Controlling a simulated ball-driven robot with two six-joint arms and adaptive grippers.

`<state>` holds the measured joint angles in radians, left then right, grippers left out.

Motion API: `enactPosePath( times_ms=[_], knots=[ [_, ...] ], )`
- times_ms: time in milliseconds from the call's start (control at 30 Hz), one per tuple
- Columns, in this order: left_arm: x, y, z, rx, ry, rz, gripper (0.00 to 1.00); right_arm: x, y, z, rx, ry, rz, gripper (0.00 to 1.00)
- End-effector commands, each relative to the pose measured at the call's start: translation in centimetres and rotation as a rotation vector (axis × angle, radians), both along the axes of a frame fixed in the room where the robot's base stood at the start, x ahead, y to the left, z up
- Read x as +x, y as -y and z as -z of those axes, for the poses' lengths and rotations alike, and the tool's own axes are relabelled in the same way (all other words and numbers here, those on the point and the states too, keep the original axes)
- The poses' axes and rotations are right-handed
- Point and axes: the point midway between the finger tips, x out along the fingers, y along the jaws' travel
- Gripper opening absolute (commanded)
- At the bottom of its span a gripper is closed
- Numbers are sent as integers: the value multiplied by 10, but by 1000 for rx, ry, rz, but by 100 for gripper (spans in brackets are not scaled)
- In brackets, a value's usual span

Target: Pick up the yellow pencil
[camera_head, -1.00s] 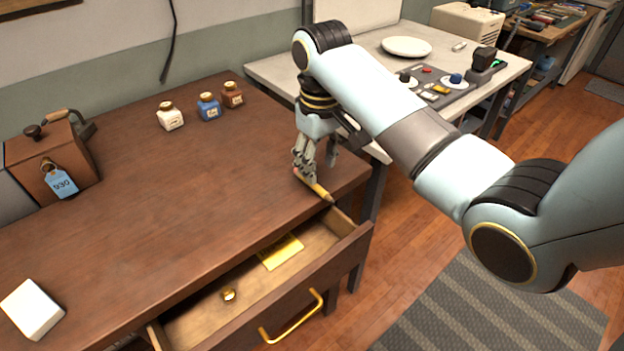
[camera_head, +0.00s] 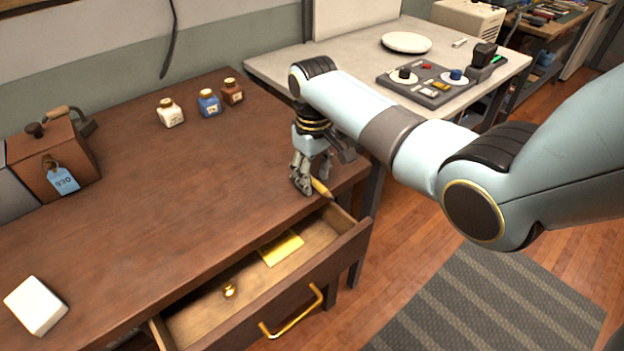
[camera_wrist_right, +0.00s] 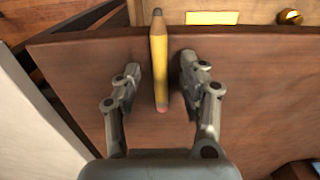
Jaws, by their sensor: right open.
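The yellow pencil (camera_head: 321,188) lies near the right front corner of the brown desk. In the right wrist view the pencil (camera_wrist_right: 159,60) lies lengthwise between the two fingers, its dark tip away from me and its pink eraser end towards me. My right gripper (camera_head: 308,188) is low over the desk at the pencil. In the wrist view my right gripper (camera_wrist_right: 160,75) is open, with a gap on each side of the pencil. In the head view the fingers hide part of the pencil. My left gripper is not in view.
An open drawer (camera_head: 205,318) juts out below the desk's front edge, with a yellow card (camera_head: 281,248) and a small brass object (camera_head: 230,290) inside. Several ink bottles (camera_head: 208,104) stand at the back. The desk's middle is clear.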

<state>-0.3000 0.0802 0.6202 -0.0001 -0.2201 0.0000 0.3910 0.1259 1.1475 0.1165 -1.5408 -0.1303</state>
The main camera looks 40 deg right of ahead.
Motion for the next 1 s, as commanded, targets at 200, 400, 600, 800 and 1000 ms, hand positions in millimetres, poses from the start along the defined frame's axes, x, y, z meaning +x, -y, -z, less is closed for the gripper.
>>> enactPosePath(
  times_ms=[200,400,600,800,1000],
  knots=[
    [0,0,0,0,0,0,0,0,0,2,0,2,0,42],
    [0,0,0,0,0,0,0,0,0,2,0,2,0,20],
    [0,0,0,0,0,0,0,0,0,2,0,2,0,0],
    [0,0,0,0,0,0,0,0,0,1,0,2,0,0],
    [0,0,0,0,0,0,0,1,0,-9,-1,4,0,0]
  ],
)
